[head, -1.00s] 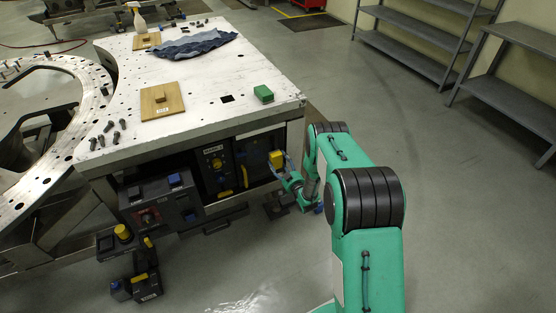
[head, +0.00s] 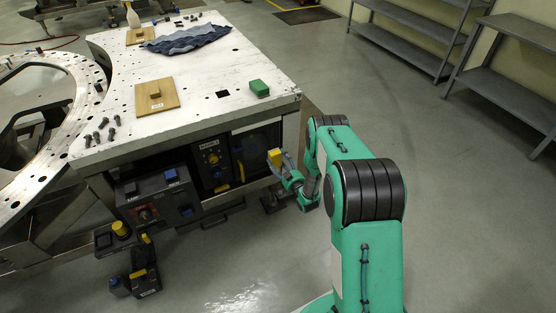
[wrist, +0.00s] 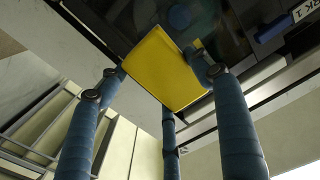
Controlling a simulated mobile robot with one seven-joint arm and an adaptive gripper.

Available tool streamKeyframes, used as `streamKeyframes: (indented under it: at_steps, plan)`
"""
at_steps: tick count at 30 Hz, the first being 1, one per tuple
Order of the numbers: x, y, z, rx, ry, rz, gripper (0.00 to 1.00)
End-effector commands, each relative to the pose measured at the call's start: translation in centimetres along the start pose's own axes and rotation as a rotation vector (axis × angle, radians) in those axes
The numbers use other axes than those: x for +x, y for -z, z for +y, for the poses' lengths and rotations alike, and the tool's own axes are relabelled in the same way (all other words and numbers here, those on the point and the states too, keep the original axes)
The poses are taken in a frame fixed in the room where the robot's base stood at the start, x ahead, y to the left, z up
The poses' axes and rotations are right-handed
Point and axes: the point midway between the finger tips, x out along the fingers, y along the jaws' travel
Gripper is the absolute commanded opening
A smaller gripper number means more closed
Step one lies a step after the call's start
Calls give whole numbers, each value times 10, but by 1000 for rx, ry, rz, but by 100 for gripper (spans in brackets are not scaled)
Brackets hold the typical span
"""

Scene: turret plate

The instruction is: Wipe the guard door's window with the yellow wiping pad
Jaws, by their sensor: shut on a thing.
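The yellow wiping pad (wrist: 163,72) is held between the blue fingers of my gripper (wrist: 166,84) in the wrist view. The pad also shows small in the head view (head: 275,157), at the right end of the bench front. My gripper (head: 283,170) is shut on it. The guard door's window looks like the dark framed panel (head: 256,146) under the bench top, just left of the pad. A dark glossy surface (wrist: 115,14) lies behind the pad in the wrist view. I cannot tell whether the pad touches the window.
A labelled dark panel (head: 211,160) with a yellow handle is left of the window. A control box (head: 160,200) juts out further left. The bench top (head: 200,110) holds a green block (head: 259,88), wooden boards, bolts and a blue cloth (head: 187,39). Floor at right is clear.

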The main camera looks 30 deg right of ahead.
Motion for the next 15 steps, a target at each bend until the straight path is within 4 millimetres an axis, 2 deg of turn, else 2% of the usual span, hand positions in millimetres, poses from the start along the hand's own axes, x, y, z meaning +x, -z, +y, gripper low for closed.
streamKeyframes:
  at_steps: [6, 15]
  plan:
    - [-14, 1, 0, 0, 0, 1, 34]
    - [-17, 1, 0, 0, 1, 1, 34]
